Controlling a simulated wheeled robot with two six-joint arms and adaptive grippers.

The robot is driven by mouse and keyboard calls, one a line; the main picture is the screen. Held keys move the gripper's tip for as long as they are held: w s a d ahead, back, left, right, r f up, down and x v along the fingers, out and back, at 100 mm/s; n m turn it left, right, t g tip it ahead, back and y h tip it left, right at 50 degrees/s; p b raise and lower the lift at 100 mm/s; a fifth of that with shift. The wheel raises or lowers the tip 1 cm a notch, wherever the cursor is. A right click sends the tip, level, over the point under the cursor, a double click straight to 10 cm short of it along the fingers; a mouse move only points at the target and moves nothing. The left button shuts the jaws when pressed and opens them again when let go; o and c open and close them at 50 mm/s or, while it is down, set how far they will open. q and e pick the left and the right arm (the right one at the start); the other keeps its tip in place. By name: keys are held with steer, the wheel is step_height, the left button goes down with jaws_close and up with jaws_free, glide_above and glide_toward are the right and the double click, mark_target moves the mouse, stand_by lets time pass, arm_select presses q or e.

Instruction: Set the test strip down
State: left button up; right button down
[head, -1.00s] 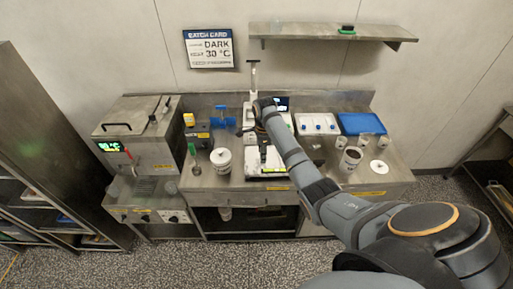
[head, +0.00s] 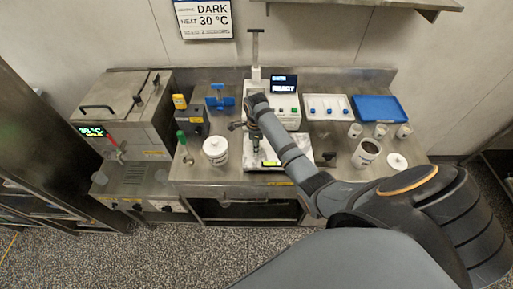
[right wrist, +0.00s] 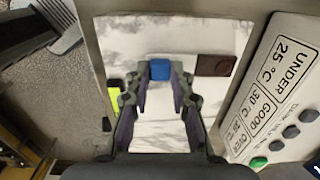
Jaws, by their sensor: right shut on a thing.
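My right gripper (right wrist: 160,80) points down over a white marbled slab (right wrist: 200,115) in the right wrist view. I cannot tell whether the piece touches the slab. In the head view the right gripper (head: 258,142) is over the slab (head: 282,165), partly hidden by my arm. My left gripper is not in view.
A white device (right wrist: 275,90) marked UNDER, GOOD and OVER borders the slab; its display (head: 283,85) reads READY. A yellow-green item (right wrist: 115,98) is by the slab's edge. A white tub (head: 215,150) and a blue tray (head: 378,108) stand on the steel bench.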

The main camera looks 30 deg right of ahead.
steer(key=shift+s+r, duration=0.1)
steer(key=shift+s, duration=0.1)
steer(key=shift+s+a+r, duration=0.1)
steer(key=shift+s+a, duration=0.05)
steer(key=shift+a, duration=0.2)
steer(key=c, duration=1.2)
jaws_free()
steer(key=shift+d+f, duration=0.1)
steer(key=shift+f, duration=0.2)
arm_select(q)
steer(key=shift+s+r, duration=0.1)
arm_select(e)
steer(key=shift+d, duration=0.1)
arm_select(q)
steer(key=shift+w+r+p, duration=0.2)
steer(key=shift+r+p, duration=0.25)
steer(key=shift+p, duration=0.1)
arm_select(e)
step_height(320, 180, up, 13)
steer(key=shift+f, duration=0.1)
